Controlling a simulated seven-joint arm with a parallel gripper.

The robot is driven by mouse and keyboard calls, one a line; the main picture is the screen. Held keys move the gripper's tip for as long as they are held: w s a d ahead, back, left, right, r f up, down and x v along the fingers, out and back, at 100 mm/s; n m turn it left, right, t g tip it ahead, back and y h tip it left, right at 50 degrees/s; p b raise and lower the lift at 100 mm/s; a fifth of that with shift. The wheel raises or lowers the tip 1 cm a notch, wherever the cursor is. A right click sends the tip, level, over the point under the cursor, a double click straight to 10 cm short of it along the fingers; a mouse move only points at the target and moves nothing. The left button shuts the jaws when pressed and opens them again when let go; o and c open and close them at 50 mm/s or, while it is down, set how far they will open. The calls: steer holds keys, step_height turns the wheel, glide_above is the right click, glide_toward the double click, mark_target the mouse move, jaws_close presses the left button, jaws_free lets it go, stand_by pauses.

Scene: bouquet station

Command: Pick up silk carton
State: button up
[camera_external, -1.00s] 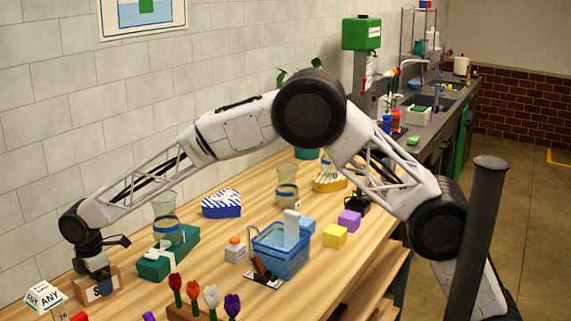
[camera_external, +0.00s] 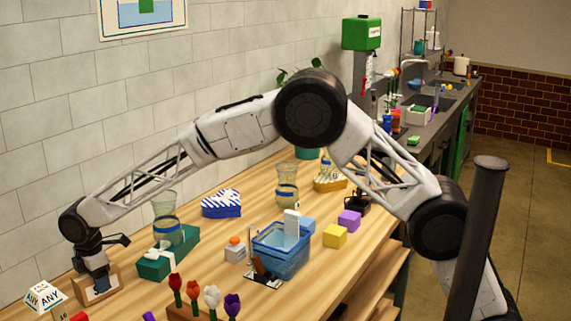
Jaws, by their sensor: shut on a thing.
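The silk carton is a small brown box (camera_external: 115,284) at the left end of the wooden table, with a pale label on its front that is mostly hidden. My gripper (camera_external: 99,286) points down at it and is shut on it. The fingers cover much of the carton's front. I cannot tell whether its bottom is clear of the table.
A green gift box (camera_external: 153,268) stands just right of the carton, with a glass vase (camera_external: 166,228) by it. A white sign block (camera_external: 44,297) is close on the left. A flower rack (camera_external: 190,312) and blue tub (camera_external: 281,264) stand farther right. The wall is behind.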

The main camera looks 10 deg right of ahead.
steer(key=shift+r, duration=0.65)
step_height(320, 180, up, 2)
steer(key=shift+r, duration=0.1)
steer(key=s+d, duration=0.2)
steer(key=d, duration=0.3)
steer(key=s+d, duration=0.2)
steer(key=d, duration=0.2)
steer(key=s+d+r, duration=0.1)
steer(key=s+d, duration=0.1)
steer(key=d, duration=0.3)
steer(key=shift+s+d+r, duration=0.1)
steer(key=shift+s+d, duration=0.05)
steer(key=shift+d, duration=0.2)
